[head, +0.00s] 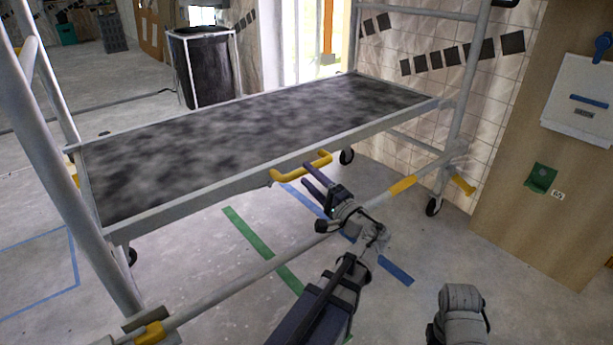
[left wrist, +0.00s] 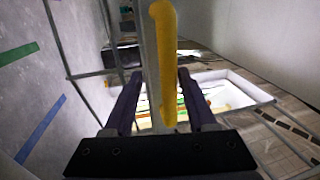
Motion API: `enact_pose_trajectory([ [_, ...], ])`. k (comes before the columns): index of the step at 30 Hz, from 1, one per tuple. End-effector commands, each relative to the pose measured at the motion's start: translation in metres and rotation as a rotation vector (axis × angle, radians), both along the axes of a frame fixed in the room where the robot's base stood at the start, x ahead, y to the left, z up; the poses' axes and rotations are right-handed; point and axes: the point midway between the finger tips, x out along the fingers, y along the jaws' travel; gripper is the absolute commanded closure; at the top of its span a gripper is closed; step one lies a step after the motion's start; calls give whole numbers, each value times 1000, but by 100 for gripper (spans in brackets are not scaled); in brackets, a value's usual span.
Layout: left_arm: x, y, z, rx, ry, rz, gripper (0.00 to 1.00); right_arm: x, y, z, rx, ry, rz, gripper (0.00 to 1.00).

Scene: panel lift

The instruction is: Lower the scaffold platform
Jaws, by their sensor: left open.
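The scaffold platform (head: 230,135), a dark mottled deck in a grey frame, spans between the scaffold's end frames, above the floor. A yellow handle (head: 300,168) is fixed on its near edge. My left gripper (head: 309,175) is open, its two dark fingers close to the handle's right part. In the left wrist view the yellow handle (left wrist: 164,65) runs lengthwise in line with the gap between the open fingers (left wrist: 160,90); I cannot tell whether they touch it. My right gripper is out of view.
A scaffold rail (head: 235,288) with yellow sleeves crosses below the platform's near side, beneath my left arm. A black bin (head: 203,70) stands behind the platform. A wooden panel (head: 530,215) stands at the right. The taped floor beneath is clear.

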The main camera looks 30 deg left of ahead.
Motion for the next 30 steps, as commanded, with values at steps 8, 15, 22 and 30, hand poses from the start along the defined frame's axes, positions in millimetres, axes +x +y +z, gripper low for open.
enact_pose_trajectory([
  [8, -16, -42, -11, -1, 0, -3, 43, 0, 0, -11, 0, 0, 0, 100],
  [15, -21, -56, -13, -1, 0, 1, 43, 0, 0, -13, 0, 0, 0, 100],
  [22, -21, -57, -13, -1, 0, 1, 43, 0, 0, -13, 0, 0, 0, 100],
  [30, -21, -57, -13, -4, 0, 1, 43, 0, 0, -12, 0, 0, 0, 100],
])
